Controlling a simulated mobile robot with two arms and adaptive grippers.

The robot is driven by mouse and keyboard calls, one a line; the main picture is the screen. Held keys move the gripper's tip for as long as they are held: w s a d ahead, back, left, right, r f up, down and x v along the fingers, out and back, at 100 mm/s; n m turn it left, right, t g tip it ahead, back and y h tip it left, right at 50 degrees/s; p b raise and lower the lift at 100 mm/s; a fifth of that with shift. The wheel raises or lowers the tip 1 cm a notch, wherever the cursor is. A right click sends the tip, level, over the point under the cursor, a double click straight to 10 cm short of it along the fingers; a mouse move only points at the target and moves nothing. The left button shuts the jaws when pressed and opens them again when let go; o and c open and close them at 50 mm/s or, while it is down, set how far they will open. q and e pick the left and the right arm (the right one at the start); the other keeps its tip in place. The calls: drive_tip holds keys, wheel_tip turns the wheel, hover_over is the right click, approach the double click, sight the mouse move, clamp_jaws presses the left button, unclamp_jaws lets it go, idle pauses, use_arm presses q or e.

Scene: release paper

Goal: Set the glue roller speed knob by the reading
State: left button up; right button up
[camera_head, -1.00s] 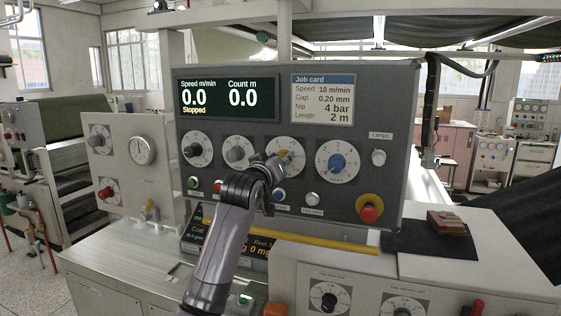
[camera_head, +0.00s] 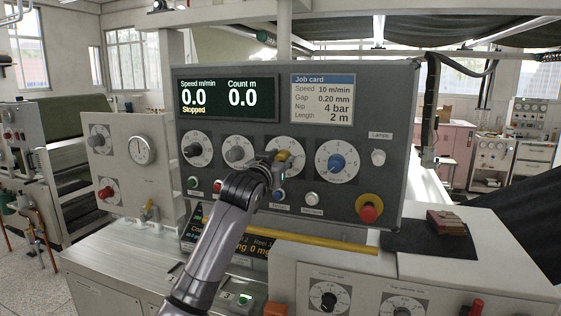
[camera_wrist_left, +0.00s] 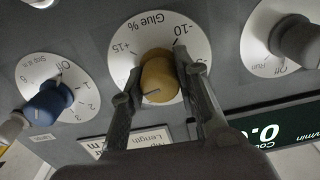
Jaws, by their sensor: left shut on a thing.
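The glue knob (camera_head: 284,156) is yellow on a round white dial, third from the left in the dial row. In the left wrist view the knob (camera_wrist_left: 158,80) sits on a dial marked "Glue %", with -10 and +15 legible. My left gripper (camera_head: 277,166) is shut on it, one finger on each side in the wrist view. A dark pointer line shows on the knob's face. The display (camera_head: 228,94) reads Speed 0.0, Count 0.0, Stopped. My right gripper is out of view.
A job card (camera_head: 323,99) lists 10 m/min, 0.20 mm, 4 bar and 2 m. A blue knob (camera_head: 337,163) is just right of the glue knob, a grey knob (camera_head: 236,154) left. Buttons run below; a red mushroom button (camera_head: 369,212) is at lower right.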

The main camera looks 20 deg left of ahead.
use_arm(q)
drive_tip(key=shift+f, duration=0.3)
drive_tip(key=o, duration=1.2)
drive_tip(key=shift+r, duration=0.2)
drive_tip(key=shift+c, duration=0.2)
drive_tip(key=shift+s, duration=0.1)
drive_tip(key=s, duration=1.2)
drive_tip(key=shift+a, duration=0.25)
drive_tip(key=shift+w, duration=0.1)
